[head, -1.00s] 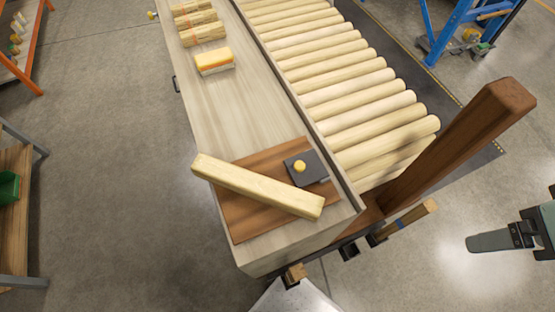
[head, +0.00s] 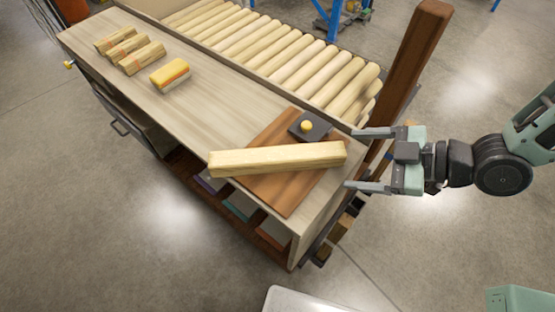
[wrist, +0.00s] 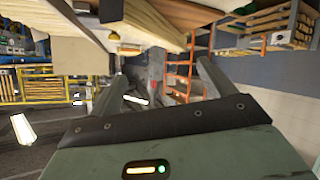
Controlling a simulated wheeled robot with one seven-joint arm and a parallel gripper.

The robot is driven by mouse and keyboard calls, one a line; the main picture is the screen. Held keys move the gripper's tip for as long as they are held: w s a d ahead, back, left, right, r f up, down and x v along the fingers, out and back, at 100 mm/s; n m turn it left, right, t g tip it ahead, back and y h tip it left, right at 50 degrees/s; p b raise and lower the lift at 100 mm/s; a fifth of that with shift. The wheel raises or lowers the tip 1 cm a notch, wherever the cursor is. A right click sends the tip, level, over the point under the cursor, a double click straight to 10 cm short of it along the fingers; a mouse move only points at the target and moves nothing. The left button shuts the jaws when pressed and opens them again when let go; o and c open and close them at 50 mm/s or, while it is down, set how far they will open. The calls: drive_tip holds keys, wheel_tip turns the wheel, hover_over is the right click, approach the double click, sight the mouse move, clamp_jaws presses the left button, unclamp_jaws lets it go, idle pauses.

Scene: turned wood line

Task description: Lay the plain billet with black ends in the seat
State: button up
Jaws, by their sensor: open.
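A long pale square-edged billet (head: 277,158) lies across a brown board (head: 290,192) at the front end of the bench. No black shows on its ends. Three shorter billets (head: 128,49) with reddish bands lie at the far left of the bench. I cannot make out a billet with black ends or clearly tell which thing is the seat. My gripper (head: 353,160) is open and empty, its fingers pointing left toward the right end of the long billet. In the wrist view my open fingers (wrist: 160,85) have nothing between them.
A dark block with a yellow knob (head: 308,125) sits behind the long billet. A yellow, orange and white block (head: 170,74) stands mid-bench. A roller conveyor (head: 290,62) runs behind. A brown post (head: 408,65) rises near my gripper. Short wooden pieces (head: 340,228) show below the bench end.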

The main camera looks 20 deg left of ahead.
sight(289, 158)
drive_tip(key=shift+f+b+x, duration=0.15)
drive_tip(key=shift+b+x, duration=1.05)
drive_tip(key=shift+b, duration=1.3)
drive_tip(key=shift+f+b+x, duration=0.2)
drive_tip(key=shift+b+x, duration=0.95)
drive_tip(key=shift+b, duration=1.35)
drive_tip(key=x, duration=1.2)
drive_tip(key=shift+s+a+r+b, duration=0.15)
drive_tip(key=shift+s+r+b, duration=0.1)
drive_tip(key=shift+b, duration=0.1)
drive_tip(key=c, duration=1.5)
